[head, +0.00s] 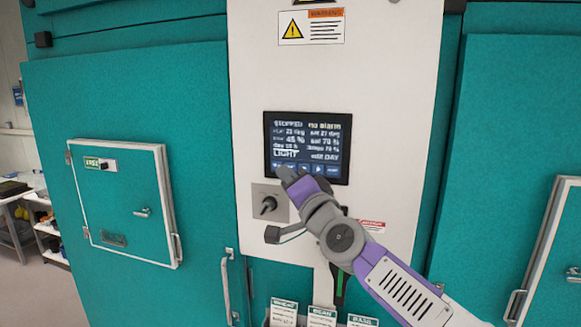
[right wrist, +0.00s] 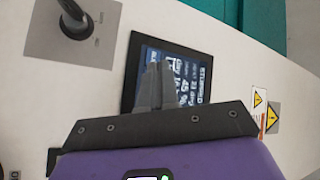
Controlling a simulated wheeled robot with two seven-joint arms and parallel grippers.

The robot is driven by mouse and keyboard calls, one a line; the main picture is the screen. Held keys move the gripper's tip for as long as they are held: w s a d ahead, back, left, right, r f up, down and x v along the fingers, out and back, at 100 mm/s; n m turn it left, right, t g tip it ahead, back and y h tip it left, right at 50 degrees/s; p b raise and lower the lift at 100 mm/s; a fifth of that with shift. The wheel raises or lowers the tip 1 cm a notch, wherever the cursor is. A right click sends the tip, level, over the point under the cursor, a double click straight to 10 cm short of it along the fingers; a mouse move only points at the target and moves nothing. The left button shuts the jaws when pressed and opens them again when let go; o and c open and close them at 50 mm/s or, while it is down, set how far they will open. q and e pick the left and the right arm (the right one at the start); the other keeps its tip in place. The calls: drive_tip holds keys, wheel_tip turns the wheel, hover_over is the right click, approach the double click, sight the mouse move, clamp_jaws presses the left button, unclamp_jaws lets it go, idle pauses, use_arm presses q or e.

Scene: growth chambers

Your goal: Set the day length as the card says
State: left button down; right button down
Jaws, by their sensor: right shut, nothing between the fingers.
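The control screen (head: 308,140) is lit on the white panel. It reads "STOPPED", "no alarm", "LIGHT" and "edit DAY"; the day line is small, its number hard to read. A row of small buttons runs along its lower edge, partly hidden by my right gripper. My right gripper (head: 288,176) is shut and empty at the screen's lower left; I cannot tell whether it touches. In the right wrist view its fingers (right wrist: 155,80) overlap the screen (right wrist: 190,80). Cards headed wheat (head: 284,314), bean (head: 321,317) and basil (head: 362,321) stand below; their small text is unreadable. My left gripper is not in view.
A black rotary switch (head: 268,205) on a grey plate sits left of my right gripper; it shows in the wrist view (right wrist: 75,22). A warning label (head: 311,26) is above the screen. Teal chamber doors with handles stand on both sides. A cluttered bench (head: 12,190) is far left.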

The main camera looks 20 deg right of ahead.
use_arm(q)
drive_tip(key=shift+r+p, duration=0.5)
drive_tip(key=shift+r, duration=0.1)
use_arm(e)
drive_tip(key=s, duration=0.1)
drive_tip(key=s+a, duration=0.2)
drive_tip(key=shift+s+a, duration=0.25)
drive_tip(key=shift+s, duration=0.15)
idle(2.5)
